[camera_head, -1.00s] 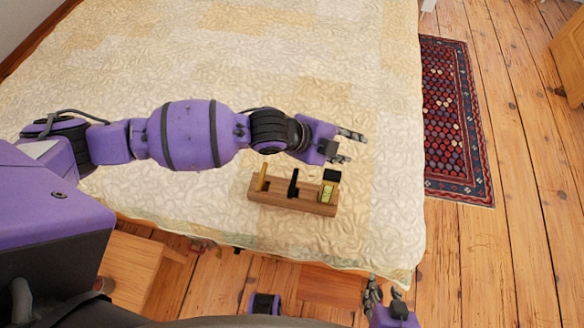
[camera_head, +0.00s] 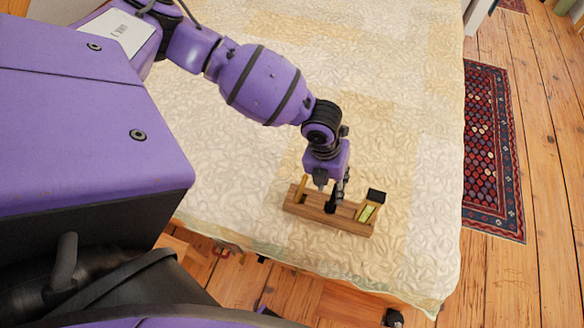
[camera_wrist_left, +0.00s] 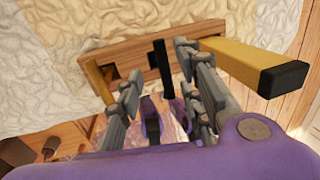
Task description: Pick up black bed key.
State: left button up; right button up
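The black bed key (camera_head: 331,207) stands in the middle slot of a wooden holder (camera_head: 350,222) on the bed. In the left wrist view the black key (camera_wrist_left: 162,68) rises from the holder (camera_wrist_left: 132,58) between two grey fingers. My left gripper (camera_head: 333,190) points down over the holder's middle. In the left wrist view its fingers (camera_wrist_left: 157,72) are apart, one on each side of the key, with a gap to the left finger. Contact on the right is unclear. Only a dark part, perhaps of my right gripper (camera_head: 393,317), shows at the bottom edge.
A wooden-handled tool (camera_head: 301,187) stands left of the key. A yellow tool with a black end (camera_head: 368,210) stands to its right, close to my right-hand finger in the wrist view. The quilted bed (camera_head: 420,150) is otherwise clear. A patterned rug (camera_head: 490,150) lies on the floor.

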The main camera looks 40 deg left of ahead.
aim_at(334, 195)
pick_arm(q)
jog(key=f, duration=0.1)
jog(key=d+f, duration=0.1)
jog(key=f, duration=0.3)
jog(key=shift+d+f, duration=0.15)
jog(key=shift+d, duration=0.15)
jog(key=shift+c, duration=0.3)
jog(key=shift+w, duration=0.1)
grip_shut()
